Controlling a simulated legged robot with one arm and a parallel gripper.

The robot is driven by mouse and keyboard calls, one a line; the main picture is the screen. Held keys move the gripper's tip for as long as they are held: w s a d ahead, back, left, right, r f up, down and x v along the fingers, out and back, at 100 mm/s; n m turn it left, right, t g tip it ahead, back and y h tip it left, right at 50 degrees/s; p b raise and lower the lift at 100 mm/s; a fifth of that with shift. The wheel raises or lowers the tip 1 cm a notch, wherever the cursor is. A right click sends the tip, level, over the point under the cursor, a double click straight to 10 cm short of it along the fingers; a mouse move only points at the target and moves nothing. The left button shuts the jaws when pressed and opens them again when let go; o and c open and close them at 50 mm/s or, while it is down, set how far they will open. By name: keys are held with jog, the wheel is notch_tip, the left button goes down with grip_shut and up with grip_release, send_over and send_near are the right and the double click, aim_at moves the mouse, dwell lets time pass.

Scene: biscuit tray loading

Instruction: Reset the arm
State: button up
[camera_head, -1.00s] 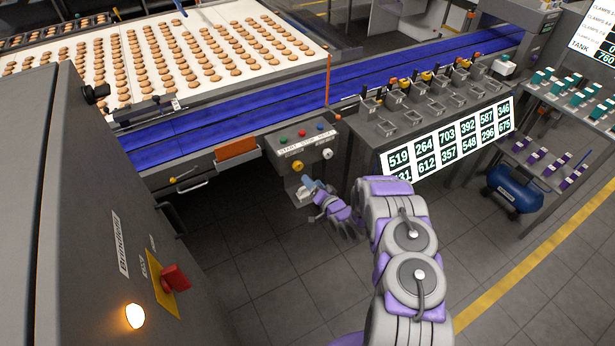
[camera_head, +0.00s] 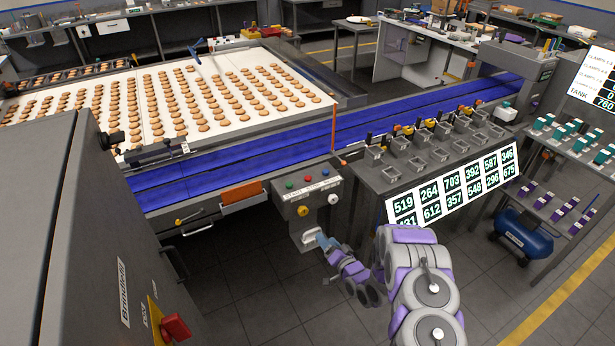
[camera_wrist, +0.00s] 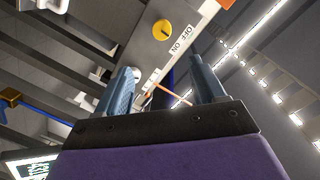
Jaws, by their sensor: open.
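My gripper (camera_head: 323,240) is at the end of my purple and grey arm, just below the front of the grey control box (camera_head: 290,197). In the wrist view my gripper (camera_wrist: 165,84) has its two blue-grey fingers apart, with nothing held between them. The box carries coloured buttons, a yellow knob (camera_head: 303,211) and a white knob (camera_head: 333,198). In the wrist view the yellow knob (camera_wrist: 162,30) shows beyond the fingers, near a label reading OFF and ON. I cannot tell whether the fingers touch the box.
A blue conveyor (camera_head: 240,150) runs behind the box, with a white biscuit bed (camera_head: 205,75) beyond. A grey machine with a red switch (camera_head: 176,327) stands at left. A bench with metal cups (camera_head: 365,190) and a number board (camera_head: 455,187) is at right. Floor is open at lower right.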

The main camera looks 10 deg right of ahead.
jog(key=s+d+r+n+g+h, duration=0.1)
jog(key=d+r+n+g+h, duration=0.4)
jog(key=r, duration=1)
jog(key=s+d+r+m+g+h, duration=0.2)
jog(key=s+r+g, duration=0.2)
jog(key=s+r, duration=0.3)
jog(key=s+a+r+n+g, duration=0.1)
jog(key=s+a+r+g, duration=0.2)
jog(key=s, duration=1.1)
jog(key=s+a+r+g+y, duration=0.1)
jog(key=s+a+r+g, duration=0.2)
jog(key=s, duration=1)
jog(key=s+a+r+n+g, duration=0.1)
jog(key=s+a+r+g, duration=0.2)
jog(key=s+a+r, duration=0.4)
jog(key=s+r, duration=0.1)
jog(key=s, duration=0.6)
jog(key=shift+s+n+y, duration=0.3)
jog(key=shift+y, duration=0.1)
jog(key=shift+c, duration=0.4)
